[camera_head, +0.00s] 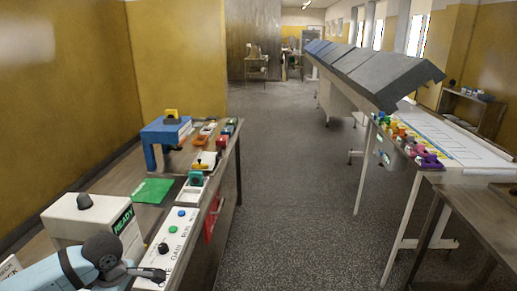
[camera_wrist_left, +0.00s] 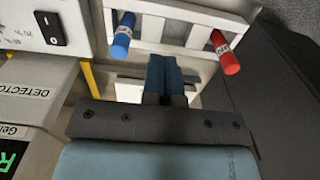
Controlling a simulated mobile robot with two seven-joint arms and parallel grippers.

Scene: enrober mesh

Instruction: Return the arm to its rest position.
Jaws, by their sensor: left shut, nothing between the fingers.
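My left arm, pale blue with dark joints, comes in at the lower left of the head view. My left gripper (camera_head: 152,273) is over the near end of the white control panel (camera_head: 180,228), which carries several buttons and knobs. In the left wrist view the two blue-grey fingers of this gripper (camera_wrist_left: 165,72) are together with nothing between them. Beyond them are a white frame (camera_wrist_left: 180,32), a blue cylinder (camera_wrist_left: 123,37) and a red cylinder (camera_wrist_left: 225,52). I cannot tell whether the gripper touches anything. My right gripper is not in view.
A white box (camera_head: 75,218) with a green READY display stands close beside my left arm. A blue stand (camera_head: 160,137), a green sheet (camera_head: 153,190) and small coloured items lie farther along the bench. A grey-covered conveyor (camera_head: 370,72) stands right. The floor (camera_head: 285,190) between is clear.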

